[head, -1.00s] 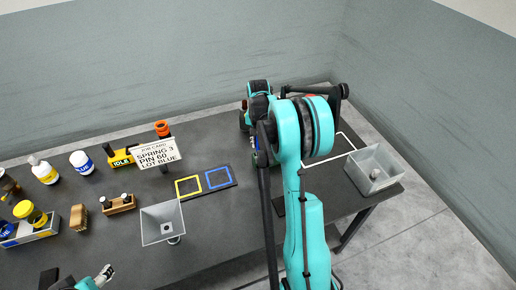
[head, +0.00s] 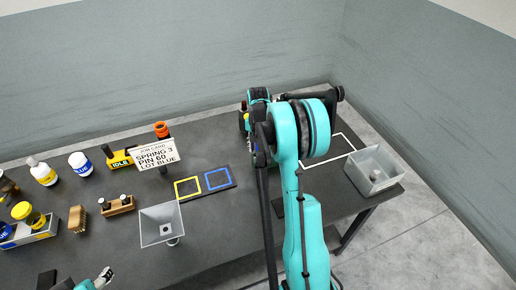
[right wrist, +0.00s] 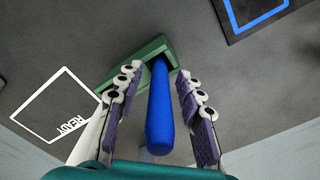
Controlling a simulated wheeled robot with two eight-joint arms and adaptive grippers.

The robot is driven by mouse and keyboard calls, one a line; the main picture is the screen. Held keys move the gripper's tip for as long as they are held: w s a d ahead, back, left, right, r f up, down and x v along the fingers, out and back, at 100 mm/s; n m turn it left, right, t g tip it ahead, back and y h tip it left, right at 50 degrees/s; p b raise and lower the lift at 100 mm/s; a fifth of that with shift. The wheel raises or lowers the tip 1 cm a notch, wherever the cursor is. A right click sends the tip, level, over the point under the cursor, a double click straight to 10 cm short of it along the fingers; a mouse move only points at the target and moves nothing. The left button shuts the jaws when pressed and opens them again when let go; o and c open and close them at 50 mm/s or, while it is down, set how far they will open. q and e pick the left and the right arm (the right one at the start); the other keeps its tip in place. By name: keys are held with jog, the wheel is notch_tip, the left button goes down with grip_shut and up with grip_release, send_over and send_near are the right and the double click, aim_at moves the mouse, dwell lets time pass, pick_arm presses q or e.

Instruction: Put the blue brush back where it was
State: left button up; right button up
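The blue brush shows in the right wrist view as a blue handle (right wrist: 160,112). Its far end meets a green holder (right wrist: 130,68) with a dark opening; how deep it sits there is hidden. My right gripper (right wrist: 160,100) has one finger on each side of the handle, with gaps between the fingers and the handle. In the head view my right arm hides this gripper and the brush. My left gripper (head: 104,276) is at the bottom left edge, mostly cut off, and its opening is unclear.
A white outline marked READY (right wrist: 47,122) lies left of the holder. A pad with yellow and blue squares (head: 204,184) lies on the dark table. A clear bin (head: 374,172) stands at the right end. A job card (head: 156,154), a hopper (head: 162,224) and several bottles stand left.

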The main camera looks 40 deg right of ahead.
notch_tip(320, 180, up, 12)
jog(key=shift+f+p, duration=0.1)
jog(key=shift+p, duration=0.85)
jog(key=s+a+r+n+t, duration=0.2)
jog(key=s+a+r+n, duration=0.15)
jog(key=a, duration=0.35)
jog(key=s+a+r+n+t, duration=0.1)
jog(key=s+a+r+n, duration=0.1)
jog(key=s+a, duration=0.35)
jog(key=s+a+r+n+t, duration=0.2)
jog(key=a+n, duration=0.1)
jog(key=a, duration=0.6)
jog(key=s+a+f+n+t, duration=0.2)
jog(key=s+a+f+n, duration=0.1)
jog(key=s+a, duration=0.3)
jog(key=shift+s+a+n, duration=0.15)
jog(key=shift+s+n, duration=0.4)
jog(key=shift+s, duration=0.4)
notch_tip(320, 180, down, 11)
jog(key=b, duration=1)
jog(key=shift+b, duration=0.4)
